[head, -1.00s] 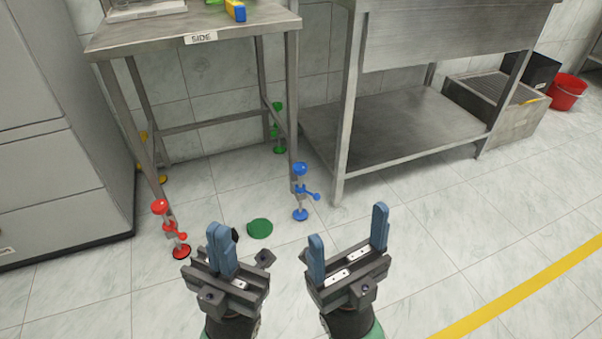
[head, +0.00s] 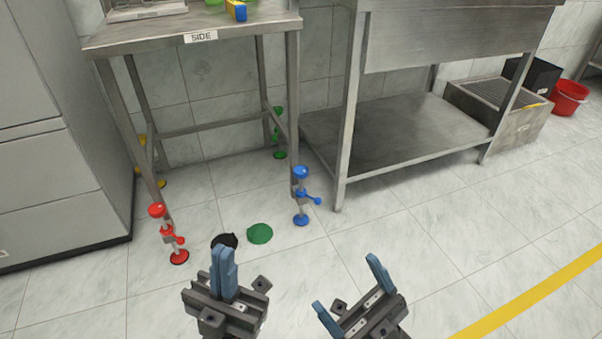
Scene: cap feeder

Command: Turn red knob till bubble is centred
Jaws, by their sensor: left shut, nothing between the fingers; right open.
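The red knob (head: 157,210) sits on the front left leg of the small steel table (head: 140,40), above a red clamp and a red foot (head: 179,257) on the floor. My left gripper (head: 223,255) is shut and empty, to the right of the red knob and lower in the picture, apart from it. My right gripper (head: 348,282) is open and empty, further right over the floor. A blue level-like bar (head: 237,11) with yellow lies on the tabletop at the upper edge. Its bubble cannot be made out.
A blue knob (head: 301,172) is on the front right leg, green (head: 278,130) and yellow (head: 145,160) ones behind. A grey cabinet (head: 60,190) stands left, a steel bench (head: 400,140) right.

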